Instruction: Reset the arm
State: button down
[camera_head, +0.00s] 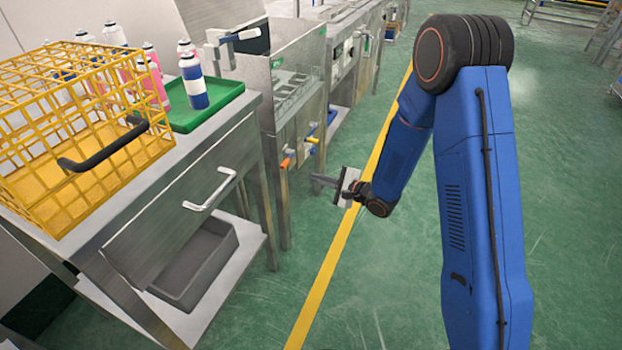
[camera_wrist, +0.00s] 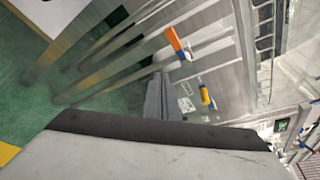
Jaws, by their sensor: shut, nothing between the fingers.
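My blue arm stands at the right of the head view and bends down toward the floor. My gripper (camera_head: 322,181) points left, over the green floor beside the yellow line. It is shut with nothing in it. It is in front of the metal machine and apart from it. In the wrist view, my gripper's dark fingers (camera_wrist: 165,95) show together in the middle, with the machine front and its orange handle (camera_wrist: 177,42) beyond.
A metal table (camera_head: 190,150) at left holds a yellow wire basket (camera_head: 50,170) and a green tray (camera_head: 215,118) with spray cans (camera_head: 193,82). A grey bin (camera_head: 195,265) sits on its lower shelf. The metal machine (camera_head: 300,60) stands behind. Open floor lies around my arm.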

jog(key=shift+d, duration=0.1)
dwell(0.4)
jog(key=w+d+r+n+t+h, duration=0.2)
jog(key=d+r+n+h, duration=0.3)
jog(key=d+r, duration=0.55)
jog(key=s+d+r+n+g+h, duration=0.1)
jog(key=s+d+r+n+h, duration=0.1)
jog(key=s+d+r+h, duration=0.65)
jog(key=s+d+r+n+g, duration=0.1)
jog(key=s+d+r+n, duration=0.1)
jog(key=s+d, duration=0.5)
jog(key=s+d+r+n+g, duration=0.1)
jog(key=s+d+r, duration=0.25)
jog(key=s, duration=0.45)
jog(key=s+d+n+g, duration=0.1)
jog(key=s+n+g, duration=0.2)
jog(key=s, duration=1.6)
jog(key=shift+s+n+y, duration=0.2)
jog(key=shift+n+y, duration=0.15)
jog(key=shift+n, duration=0.45)
